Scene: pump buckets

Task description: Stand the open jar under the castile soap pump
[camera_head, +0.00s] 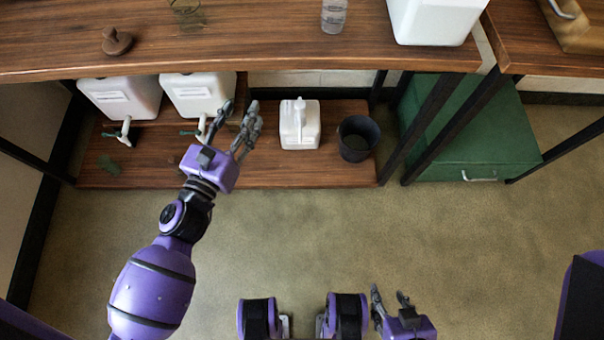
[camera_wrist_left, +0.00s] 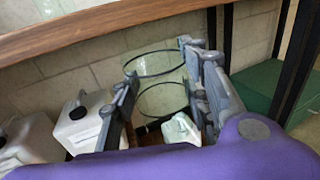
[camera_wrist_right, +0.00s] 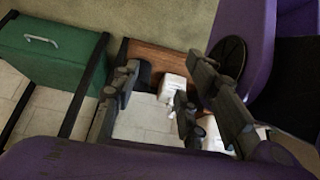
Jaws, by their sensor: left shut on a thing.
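My left gripper (camera_head: 238,108) is over the lower shelf, just under the bench's front edge. In the left wrist view its fingers are shut on a clear glass jar (camera_wrist_left: 160,75) with dark rim lines. The jar is hard to make out in the head view. Two white containers with spouts, one at far left (camera_head: 120,98) and one beside it (camera_head: 198,95), stand on the lower shelf. A white pump jug (camera_head: 300,128) stands right of my left gripper. I cannot read which label says castile soap. My right gripper (camera_head: 391,298) is open and empty, low over the floor.
The wooden bench (camera_head: 240,45) overhangs the lower shelf (camera_head: 250,172). A dark bucket (camera_head: 358,140) stands at the shelf's right end. A green cabinet (camera_head: 470,135) is farther right. On the bench are a brown knobbed object (camera_head: 117,42), a clear bottle (camera_head: 334,15) and a white container (camera_head: 435,22).

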